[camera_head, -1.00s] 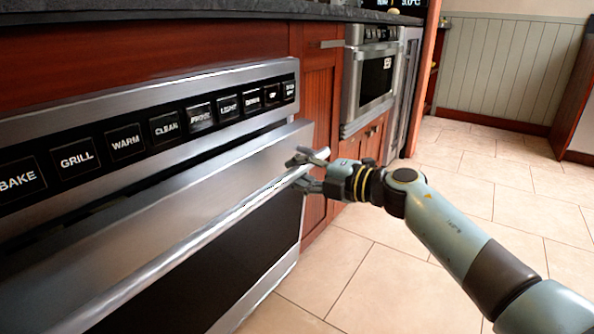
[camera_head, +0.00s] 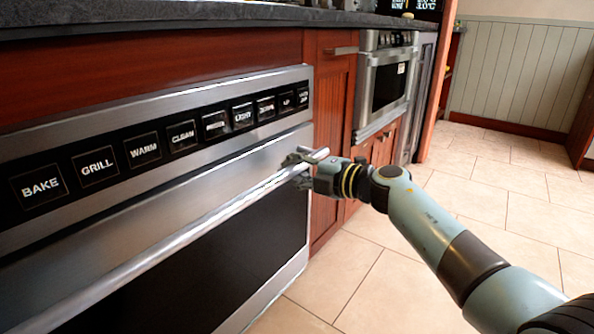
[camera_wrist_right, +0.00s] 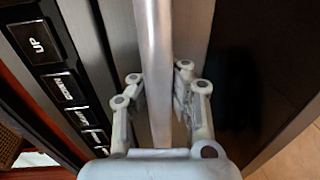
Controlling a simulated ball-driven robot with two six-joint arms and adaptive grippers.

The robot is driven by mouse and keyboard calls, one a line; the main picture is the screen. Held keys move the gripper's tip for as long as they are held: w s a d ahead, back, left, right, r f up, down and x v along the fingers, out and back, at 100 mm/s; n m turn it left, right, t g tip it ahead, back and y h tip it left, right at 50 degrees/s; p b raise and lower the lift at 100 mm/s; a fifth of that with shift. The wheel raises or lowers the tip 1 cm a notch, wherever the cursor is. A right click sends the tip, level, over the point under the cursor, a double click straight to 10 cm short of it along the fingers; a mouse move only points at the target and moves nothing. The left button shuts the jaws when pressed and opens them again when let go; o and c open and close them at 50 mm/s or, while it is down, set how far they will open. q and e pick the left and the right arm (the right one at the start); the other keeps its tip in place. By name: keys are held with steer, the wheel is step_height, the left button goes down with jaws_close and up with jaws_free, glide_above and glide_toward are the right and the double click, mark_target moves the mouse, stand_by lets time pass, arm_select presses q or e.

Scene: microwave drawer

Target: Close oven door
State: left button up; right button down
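The oven door (camera_head: 255,165) is a steel front with a dark window, below a row of labelled buttons. Its top edge now sits against or very near the button panel (camera_head: 155,147); I cannot see a clear gap. A long steel handle (camera_head: 180,240) runs across the door. My right gripper (camera_head: 303,168) is at the handle's far right end. In the right wrist view the handle (camera_wrist_right: 155,60) runs between the two fingers (camera_wrist_right: 158,90), one close on each side, and they look closed around it. My left gripper is out of view.
A dark countertop (camera_head: 200,18) runs above the wooden cabinet. To the right are a wooden cabinet door (camera_head: 331,140) and a second steel appliance (camera_head: 386,85). The tiled floor (camera_head: 480,200) is clear.

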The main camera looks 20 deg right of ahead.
steer(key=shift+w+r, duration=0.1)
steer(key=shift+r, duration=0.3)
steer(key=c, duration=1.4)
jaws_free()
steer(key=shift+o, duration=1.4)
steer(key=shift+d, duration=0.1)
steer(key=shift+s+f, duration=0.1)
steer(key=shift+s, duration=0.1)
steer(key=v, duration=1.2)
